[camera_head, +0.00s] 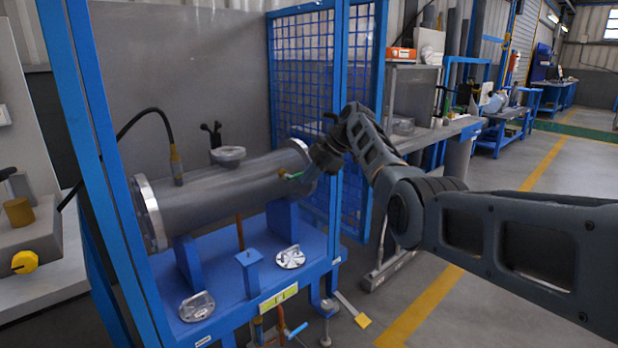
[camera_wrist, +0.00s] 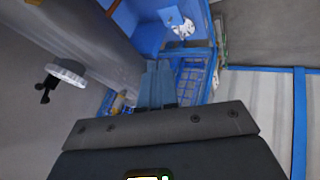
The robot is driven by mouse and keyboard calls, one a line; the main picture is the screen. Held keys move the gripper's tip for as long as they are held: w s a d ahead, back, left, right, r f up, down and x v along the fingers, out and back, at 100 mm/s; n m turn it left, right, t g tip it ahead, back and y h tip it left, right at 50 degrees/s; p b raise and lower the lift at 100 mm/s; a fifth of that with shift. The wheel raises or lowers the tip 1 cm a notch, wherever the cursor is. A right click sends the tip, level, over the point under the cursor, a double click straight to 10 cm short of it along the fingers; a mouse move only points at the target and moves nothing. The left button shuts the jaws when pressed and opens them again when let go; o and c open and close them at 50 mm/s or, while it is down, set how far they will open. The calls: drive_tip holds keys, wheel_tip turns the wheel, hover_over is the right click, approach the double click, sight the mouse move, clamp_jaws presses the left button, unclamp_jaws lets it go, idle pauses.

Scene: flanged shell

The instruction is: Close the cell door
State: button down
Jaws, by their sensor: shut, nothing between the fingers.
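The cell door appears to be the blue-framed mesh panel (camera_head: 360,75) right of the blue post, standing open behind my arm in the head view. Part of its lower half is hidden by my arm. My gripper (camera_head: 325,153) is a dark shape beside the right end of the grey flanged shell (camera_head: 225,193), in front of the blue post. Its fingertips are hard to make out there. In the wrist view my gripper (camera_wrist: 160,72) shows its narrow fingers together and empty, with blue mesh (camera_wrist: 190,80) beyond. I cannot tell whether it touches the door.
The shell rests on a blue stand (camera_head: 235,290) inside the blue frame (camera_head: 92,150). Another mesh panel (camera_head: 298,60) stands at the back. A workbench (camera_head: 445,133) is behind the door. The floor (camera_head: 480,310) at the right is open, with a yellow line.

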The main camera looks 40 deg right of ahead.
drive_tip(key=v, duration=0.8)
drive_tip(key=shift+d+r, duration=0.15)
drive_tip(key=shift+d, duration=0.05)
drive_tip(key=shift+s, duration=0.1)
